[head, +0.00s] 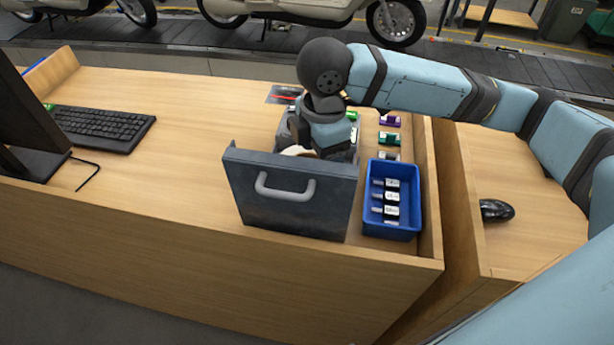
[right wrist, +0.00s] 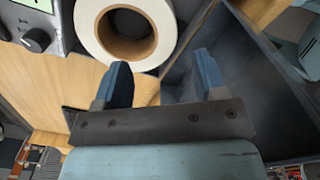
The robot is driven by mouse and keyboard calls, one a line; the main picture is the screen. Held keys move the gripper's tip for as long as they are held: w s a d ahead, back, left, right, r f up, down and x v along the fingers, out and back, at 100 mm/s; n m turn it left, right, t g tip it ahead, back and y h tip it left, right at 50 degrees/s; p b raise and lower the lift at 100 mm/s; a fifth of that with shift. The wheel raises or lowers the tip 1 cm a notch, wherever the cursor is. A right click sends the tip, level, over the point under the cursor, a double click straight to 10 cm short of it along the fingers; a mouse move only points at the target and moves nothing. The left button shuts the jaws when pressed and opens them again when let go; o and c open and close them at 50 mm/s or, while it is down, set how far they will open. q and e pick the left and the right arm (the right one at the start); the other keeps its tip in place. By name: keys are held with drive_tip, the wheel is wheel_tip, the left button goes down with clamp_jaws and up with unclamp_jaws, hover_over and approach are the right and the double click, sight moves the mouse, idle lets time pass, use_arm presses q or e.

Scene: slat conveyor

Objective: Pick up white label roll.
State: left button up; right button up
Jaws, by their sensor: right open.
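The white label roll (right wrist: 87,32) shows in the right wrist view at the top centre, a thick white ring around a brown core. In the head view only a pale edge (head: 296,150), which looks like the roll, shows behind the dark grey panel with a handle. My right gripper (right wrist: 160,65) is open, its two blue fingers apart with nothing between them. The roll is just beyond the fingertips, mostly beyond the left finger. In the head view my right gripper (head: 325,145) points down behind the panel, its fingertips hidden. My left gripper is not in view.
The dark grey handled panel (head: 335,205) stands at the desk's front. A blue bin (head: 409,226) with labelled items is to its right. A grey device with a knob (right wrist: 37,40) is beside the roll. A keyboard (head: 100,130) lies left; the desk between is clear.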

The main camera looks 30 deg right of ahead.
drive_tip(key=f, duration=0.9)
drive_tip(key=shift+s+a+f, duration=0.15)
drive_tip(key=shift+a, duration=0.05)
clamp_jaws()
